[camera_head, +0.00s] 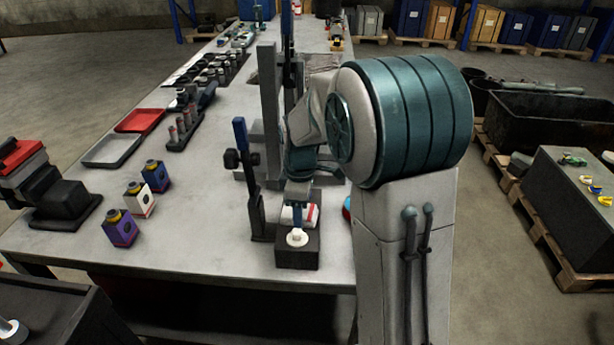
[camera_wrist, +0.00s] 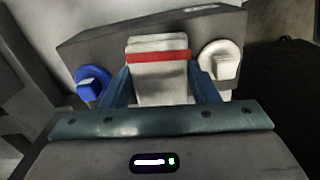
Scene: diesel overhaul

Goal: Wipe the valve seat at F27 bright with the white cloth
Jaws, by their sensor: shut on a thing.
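My gripper (camera_wrist: 163,84) is shut on the white cloth (camera_wrist: 158,62), a folded pad with a red stripe, in the wrist view. In the head view the cloth (camera_head: 312,215) shows under my gripper (camera_head: 299,200), at the dark block (camera_head: 298,260) on the near edge of the bench. The block (camera_wrist: 85,45) lies just beyond the cloth in the wrist view. Whether the cloth touches it I cannot tell. A white round piece (camera_head: 297,238) is on the block, right of the cloth in the wrist view (camera_wrist: 222,58). I cannot read an F27 mark or identify the valve seat.
A blue-topped piece (camera_wrist: 92,80) is left of the cloth. A dark upright stand with a blue top (camera_head: 240,140) rises close left of my gripper. The bench (camera_head: 205,225) is clear between.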

